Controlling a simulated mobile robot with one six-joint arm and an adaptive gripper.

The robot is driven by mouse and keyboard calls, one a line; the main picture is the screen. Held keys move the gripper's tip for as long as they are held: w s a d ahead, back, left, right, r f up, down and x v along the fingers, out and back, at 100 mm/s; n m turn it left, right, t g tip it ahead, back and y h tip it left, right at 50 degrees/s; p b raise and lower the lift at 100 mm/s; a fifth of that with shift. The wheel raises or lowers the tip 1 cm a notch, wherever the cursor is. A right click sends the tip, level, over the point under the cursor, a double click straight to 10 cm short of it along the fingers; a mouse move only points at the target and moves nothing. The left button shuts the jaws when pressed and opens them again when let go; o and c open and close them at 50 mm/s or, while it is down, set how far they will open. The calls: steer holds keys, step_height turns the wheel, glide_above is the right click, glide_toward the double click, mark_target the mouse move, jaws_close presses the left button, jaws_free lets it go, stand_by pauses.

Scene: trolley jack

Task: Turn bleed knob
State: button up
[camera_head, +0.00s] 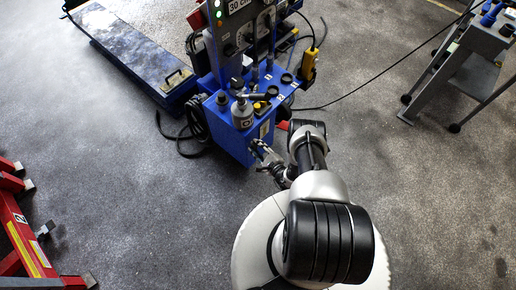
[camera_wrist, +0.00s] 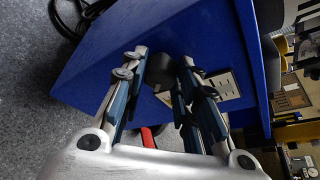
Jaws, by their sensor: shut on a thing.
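A blue box-shaped unit (camera_head: 232,143) stands in the upper middle of the head view. Its blue face (camera_wrist: 110,60) fills much of the wrist view. A dark round knob (camera_wrist: 160,72) sits at that face, between my two fingers. My gripper (camera_head: 259,147) reaches the front side of the unit in the head view. In the wrist view my gripper (camera_wrist: 161,68) has its fingers on either side of the knob and is shut on it. The fingers partly cover the knob, and its turn angle cannot be told.
A bottle (camera_head: 242,113) and several small items stand on the unit's top. A yellow pendant (camera_head: 308,66) hangs at its right. A red jack (camera_head: 30,240) is at lower left, a blue platform (camera_head: 125,45) at upper left, a grey trolley (camera_head: 478,45) at upper right.

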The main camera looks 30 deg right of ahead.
steer(key=shift+f+n+t+h+b, duration=0.15)
steer(key=shift+n+t+h+b, duration=0.2)
steer(key=shift+n+b, duration=0.4)
steer(key=shift+n, duration=0.25)
steer(key=o, duration=1.1)
steer(key=shift+c, duration=0.2)
steer(key=v, duration=1.2)
steer(key=shift+a, duration=0.1)
